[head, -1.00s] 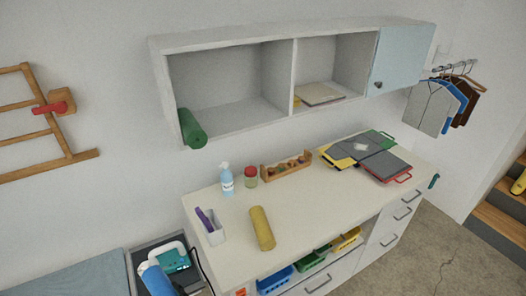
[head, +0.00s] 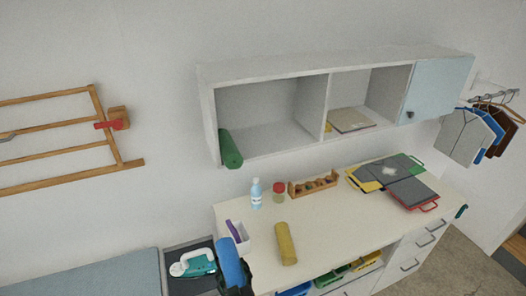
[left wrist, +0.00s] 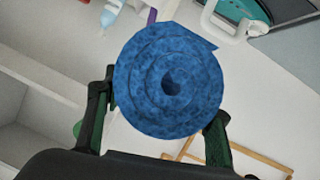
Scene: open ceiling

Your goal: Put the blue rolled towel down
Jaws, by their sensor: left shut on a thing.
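The blue rolled towel (head: 230,262) is at the bottom of the head view, upright and a little tilted, in front of the left end of the counter. My left gripper (head: 236,288) is shut on its lower part and is partly cut off by the picture edge. In the left wrist view the towel's spiral end (left wrist: 168,82) faces the camera, between the two fingers of my left gripper (left wrist: 160,118). My right gripper is not in view.
The counter (head: 335,228) bears a yellow roll (head: 286,244), a pen holder (head: 240,241), bottles, a wooden rack and folders. The open wall shelf (head: 270,148) holds a green roll (head: 230,149). A teal iron (head: 195,264) stands left of the towel.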

